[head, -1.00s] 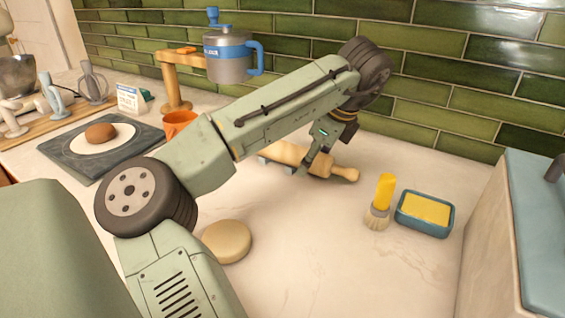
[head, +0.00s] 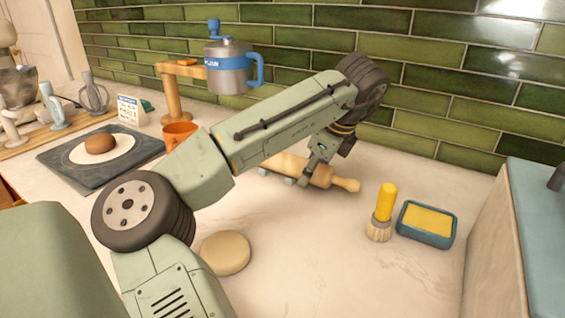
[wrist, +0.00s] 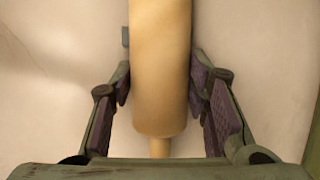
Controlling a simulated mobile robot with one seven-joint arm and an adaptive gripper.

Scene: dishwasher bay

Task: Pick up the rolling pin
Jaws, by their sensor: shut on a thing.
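The rolling pin (head: 345,184) is pale wood and lies near the back of the counter, partly hidden behind my arm in the head view. In the wrist view its barrel (wrist: 160,70) runs from the top edge down between my fingers, with the near handle at the lower end. My gripper (wrist: 160,90) has a finger pad on each side of the barrel, close to its end, and is shut on it. In the head view my gripper (head: 312,172) reaches down onto the pin. A small grey-blue block shows beside the pin; I cannot tell whether the pin rests on it.
A yellow-handled brush (head: 385,210) and a blue dish with yellow contents (head: 426,224) stand to the right. A round dough piece (head: 225,252) lies in front. A dark board (head: 70,165), an orange cup (head: 180,133) and a wooden stand (head: 172,100) are left. Green tiles close the back.

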